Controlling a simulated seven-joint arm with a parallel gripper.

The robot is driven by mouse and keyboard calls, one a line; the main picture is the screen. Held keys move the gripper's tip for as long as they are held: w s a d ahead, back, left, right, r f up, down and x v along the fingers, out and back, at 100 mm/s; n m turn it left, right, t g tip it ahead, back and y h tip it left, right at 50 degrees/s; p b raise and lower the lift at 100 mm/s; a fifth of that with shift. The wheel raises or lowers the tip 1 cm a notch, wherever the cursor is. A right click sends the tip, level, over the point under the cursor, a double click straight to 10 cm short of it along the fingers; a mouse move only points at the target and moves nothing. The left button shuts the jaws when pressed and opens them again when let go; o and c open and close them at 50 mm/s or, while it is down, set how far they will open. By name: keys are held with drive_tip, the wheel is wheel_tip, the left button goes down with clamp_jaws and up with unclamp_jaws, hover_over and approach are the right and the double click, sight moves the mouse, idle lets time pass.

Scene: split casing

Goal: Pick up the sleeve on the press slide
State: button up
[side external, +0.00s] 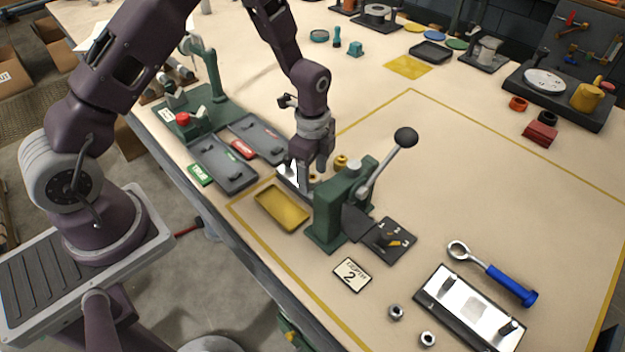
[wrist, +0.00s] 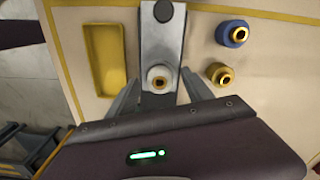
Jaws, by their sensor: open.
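The sleeve (wrist: 158,78), a pale ring around a brass-coloured centre, sits on the grey press slide (wrist: 162,45) in the wrist view. My gripper (wrist: 160,92) is open, with one finger to the left and one to the right of the sleeve, apart from it. In the side view my gripper (side external: 313,163) is low over the slide (side external: 288,181) and hides the sleeve. The green press (side external: 334,215), with its black-knobbed lever, stands just to the right of my gripper.
A yellow tray (side external: 281,207) lies left of the press. Two loose sleeves stand right of the slide: a blue one (wrist: 232,34) and a yellow-and-dark one (wrist: 220,75). Dark trays (side external: 222,163) lie to the left.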

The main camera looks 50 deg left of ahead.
clamp_jaws()
drive_tip(key=shift+r, duration=0.1)
